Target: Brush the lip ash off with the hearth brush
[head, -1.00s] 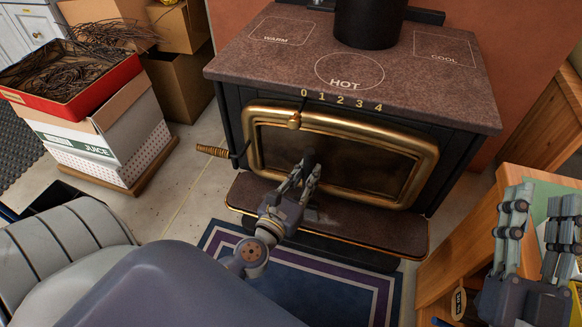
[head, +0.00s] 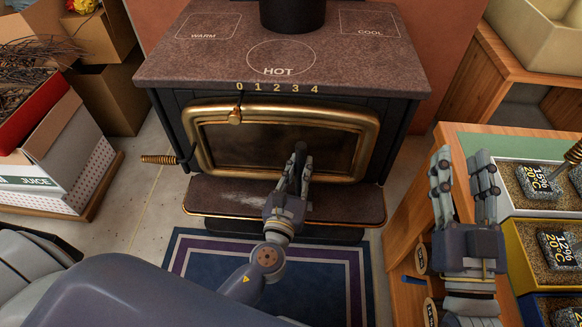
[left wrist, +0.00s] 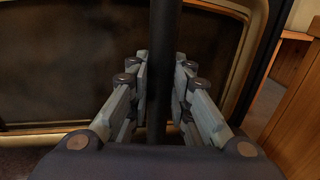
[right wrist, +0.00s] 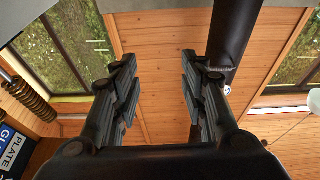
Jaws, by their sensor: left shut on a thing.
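The stove's front lip (head: 340,205) is a dark speckled shelf with a brass edge, below the glass door. A pale grey smear of ash (head: 232,193) lies on its left half. My left gripper (head: 294,165) is over the lip, just right of the middle, in front of the door. It is shut on the dark upright handle of the hearth brush (head: 300,152); this handle also shows between the fingers in the left wrist view (left wrist: 163,70). The brush's bristles are hidden behind the gripper. My right gripper (head: 465,165) is open and empty, raised at the right.
The stove door (head: 345,171) has a brass frame, with a coiled handle (head: 158,159) sticking out left. A wooden bench (head: 398,222) with sand trays (head: 510,207) stands right. Boxes stand left; a blue rug (head: 340,275) lies in front.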

